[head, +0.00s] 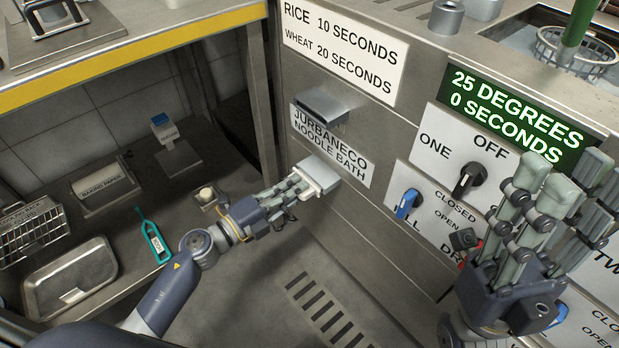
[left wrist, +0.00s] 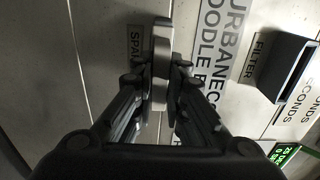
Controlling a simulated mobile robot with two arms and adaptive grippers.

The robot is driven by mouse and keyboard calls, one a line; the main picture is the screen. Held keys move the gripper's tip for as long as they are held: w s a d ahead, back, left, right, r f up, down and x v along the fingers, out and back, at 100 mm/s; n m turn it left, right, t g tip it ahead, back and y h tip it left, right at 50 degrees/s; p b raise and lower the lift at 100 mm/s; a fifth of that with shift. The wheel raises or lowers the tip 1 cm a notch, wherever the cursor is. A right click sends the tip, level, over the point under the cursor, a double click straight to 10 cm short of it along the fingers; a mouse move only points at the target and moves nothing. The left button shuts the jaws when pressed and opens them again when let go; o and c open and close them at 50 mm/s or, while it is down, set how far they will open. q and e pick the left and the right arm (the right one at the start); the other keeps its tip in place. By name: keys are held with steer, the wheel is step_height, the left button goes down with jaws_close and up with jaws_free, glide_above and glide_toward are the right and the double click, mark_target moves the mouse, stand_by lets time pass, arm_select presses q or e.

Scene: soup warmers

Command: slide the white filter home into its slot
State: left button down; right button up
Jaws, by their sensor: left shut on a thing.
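The white filter (head: 318,174) is a pale block against the steel front of the noodle bath, below its name label. My left gripper (head: 292,190) is shut on its near end. In the left wrist view my left fingers (left wrist: 161,88) pinch the filter (left wrist: 161,45), over a label partly reading "SPA". I cannot tell whether its far end sits in a holder. The slot (head: 323,105) is a protruding steel housing above the filter; in the left wrist view its dark mouth (left wrist: 284,70) is empty, beside a "FILTER" label. My right gripper (head: 550,195) is open with fingers extended, apart from the filter.
Knobs (head: 467,180) and a blue lever (head: 407,204) are on the panel at right. A steel shelf (head: 130,225) at left holds a tray (head: 70,278), a wire basket (head: 32,232) and a teal tool (head: 153,240). A floor grate lies below.

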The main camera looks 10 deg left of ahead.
arm_select(q)
steer(key=shift+s+a, duration=0.25)
steer(key=shift+s, duration=0.1)
steer(key=shift+v, duration=2.8)
steer(key=shift+r, duration=0.1)
